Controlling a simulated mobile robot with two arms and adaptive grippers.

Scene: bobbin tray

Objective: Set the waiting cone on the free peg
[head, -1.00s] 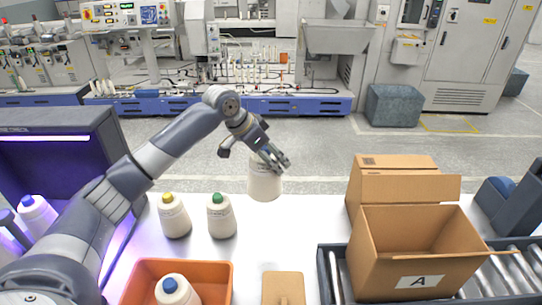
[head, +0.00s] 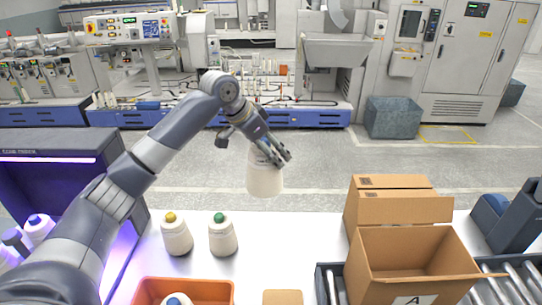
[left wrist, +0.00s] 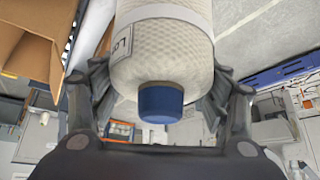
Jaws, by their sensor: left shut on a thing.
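My left gripper (head: 274,152) is shut on a cream cone (head: 265,178), held up beyond the far edge of the white table in the head view. In the left wrist view the cone (left wrist: 165,55) fills the space between the fingers, and its blue tip (left wrist: 160,103) points toward the palm. A tan board (head: 283,297) shows only its far part at the bottom edge of the head view. No peg on it can be seen now. A yellow-tipped cone (head: 177,238) and a green-tipped cone (head: 222,238) stand upright on the table. My right gripper is not in view.
An orange bin (head: 206,288) at the front holds a blue-tipped cone (head: 178,299). An open cardboard box (head: 400,270) stands on the roller conveyor at right. A dark lit booth (head: 60,160) with cones is at left. The table (head: 290,235) is bare between green-tipped cone and box.

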